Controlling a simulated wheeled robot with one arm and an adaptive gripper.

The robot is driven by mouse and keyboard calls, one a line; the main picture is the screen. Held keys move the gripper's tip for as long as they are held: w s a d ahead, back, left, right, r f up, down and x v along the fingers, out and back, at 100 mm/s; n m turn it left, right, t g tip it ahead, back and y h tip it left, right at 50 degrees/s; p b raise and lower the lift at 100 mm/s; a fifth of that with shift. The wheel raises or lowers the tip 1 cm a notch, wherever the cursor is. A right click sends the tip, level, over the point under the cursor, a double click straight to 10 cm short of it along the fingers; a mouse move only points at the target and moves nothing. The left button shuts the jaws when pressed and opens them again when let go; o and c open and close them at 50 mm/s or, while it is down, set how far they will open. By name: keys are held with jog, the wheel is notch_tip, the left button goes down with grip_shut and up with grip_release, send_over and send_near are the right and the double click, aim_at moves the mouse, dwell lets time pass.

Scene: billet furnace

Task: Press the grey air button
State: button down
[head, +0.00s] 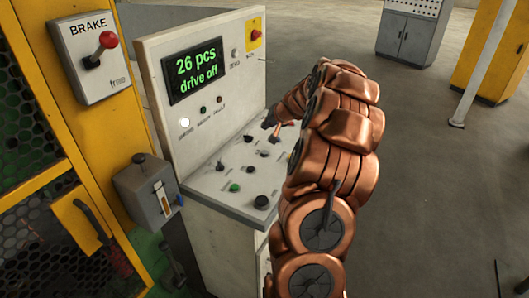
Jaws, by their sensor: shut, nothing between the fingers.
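The control console (205,112) stands at the centre left, with an upright panel and a sloping desk of small buttons and knobs. Their labels are too small to read, so I cannot tell which one is the grey air button. A green button (235,187) and a black knob (261,201) sit near the desk's front edge. My gripper (273,124) is small and partly hidden by my copper arm, over the far right part of the desk. It is shut and empty. I cannot tell whether it touches anything. My arm hides the desk's right side.
The panel's display (196,71) reads "26 pcs drive off". A red button on a yellow plate (254,33) is at its upper right. Floor at right is open.

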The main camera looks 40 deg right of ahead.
jog(key=b, duration=0.4)
send_over(266, 152)
notch_tip(266, 152, down, 8)
jog(key=shift+s+a+r, duration=0.1)
jog(key=shift+r, duration=0.1)
jog(key=shift+f+b, duration=0.55)
jog(key=shift+f, duration=0.05)
jog(key=shift+f, duration=0.15)
dwell(1.0)
jog(key=shift+f+b, duration=0.25)
jog(key=shift+b, duration=0.3)
jog(key=shift+f+b, duration=0.45)
dwell(0.6)
jog(key=shift+r, duration=0.15)
jog(key=shift+r+p, duration=0.35)
jog(key=shift+r, duration=0.35)
jog(key=shift+r, duration=0.15)
